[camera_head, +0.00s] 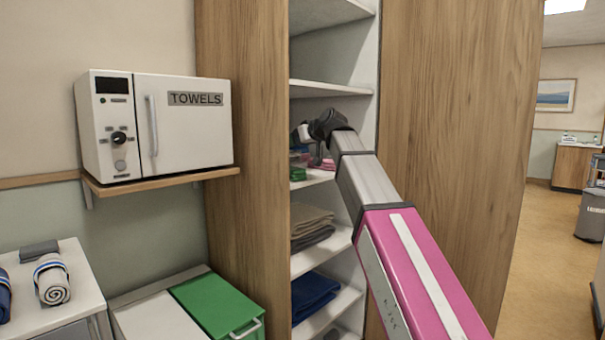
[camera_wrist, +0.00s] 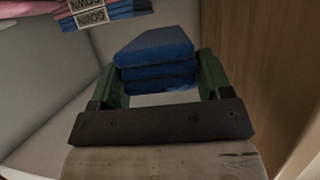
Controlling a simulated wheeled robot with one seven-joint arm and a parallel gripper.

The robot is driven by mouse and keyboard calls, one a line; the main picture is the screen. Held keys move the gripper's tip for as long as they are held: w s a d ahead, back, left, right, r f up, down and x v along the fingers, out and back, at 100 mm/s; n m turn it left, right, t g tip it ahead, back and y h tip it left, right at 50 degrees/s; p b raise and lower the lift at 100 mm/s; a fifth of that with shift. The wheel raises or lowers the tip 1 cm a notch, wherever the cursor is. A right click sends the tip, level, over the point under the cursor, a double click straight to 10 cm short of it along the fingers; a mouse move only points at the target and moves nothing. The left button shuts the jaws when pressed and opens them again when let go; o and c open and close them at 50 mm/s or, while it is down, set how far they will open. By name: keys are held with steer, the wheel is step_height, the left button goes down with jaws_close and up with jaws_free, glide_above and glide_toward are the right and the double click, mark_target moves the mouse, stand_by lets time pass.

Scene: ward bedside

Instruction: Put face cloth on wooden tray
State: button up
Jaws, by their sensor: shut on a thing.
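In the wrist view, my gripper (camera_wrist: 158,76) has its green fingers on either side of a blue folded cloth (camera_wrist: 155,58), stacked in layers, and is shut on it. This may be the face cloth; no label shows on it. In the head view, my gripper is by the open cupboard's shelves, with its wrist at the shelf opening; its fingers and the cloth cannot be made out clearly there. I cannot make out a wooden tray in either view.
The open cupboard has shelves with brown folded cloths (camera_head: 311,225) and dark blue cloths (camera_head: 313,293). Gown packs (camera_wrist: 100,12) lie near my gripper. A white TOWELS cabinet (camera_head: 185,128), a green-lidded bin (camera_head: 215,303) and a rolled towel (camera_head: 51,281) stand left. Open floor lies right.

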steer(key=shift+a+r, duration=0.1)
steer(key=shift+a, duration=0.05)
glide_above(318, 175)
steer(key=f, duration=0.7)
steer(key=shift+w, duration=0.2)
steer(key=shift+f, duration=1.8)
steer(key=shift+f, duration=0.2)
steer(key=o, duration=0.9)
